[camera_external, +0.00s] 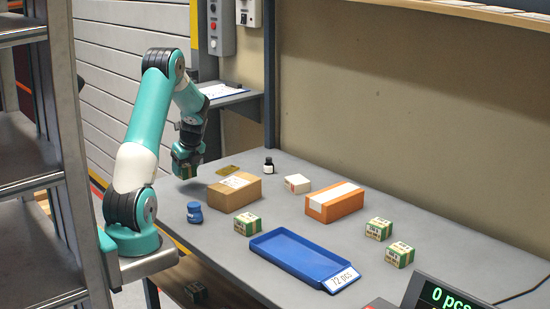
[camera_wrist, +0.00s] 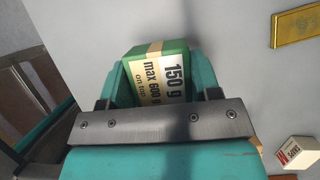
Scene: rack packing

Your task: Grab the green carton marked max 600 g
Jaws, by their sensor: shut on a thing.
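The green carton (camera_wrist: 157,74) sits between my gripper's fingers in the wrist view. Its pale label reads 150 g and max 600 g on top. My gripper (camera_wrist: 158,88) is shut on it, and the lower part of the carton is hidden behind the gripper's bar. In the external view my gripper (camera_external: 186,163) points down at the far left end of the table, with the green carton (camera_external: 184,170) at its tip. I cannot tell from these frames whether the carton touches the table.
Several other green cartons (camera_external: 247,223) stand on the grey table. A cardboard box (camera_external: 234,191), a blue jar (camera_external: 194,212), a dark bottle (camera_external: 268,166), a white box (camera_external: 297,184) and an orange box (camera_external: 334,202) stand around.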

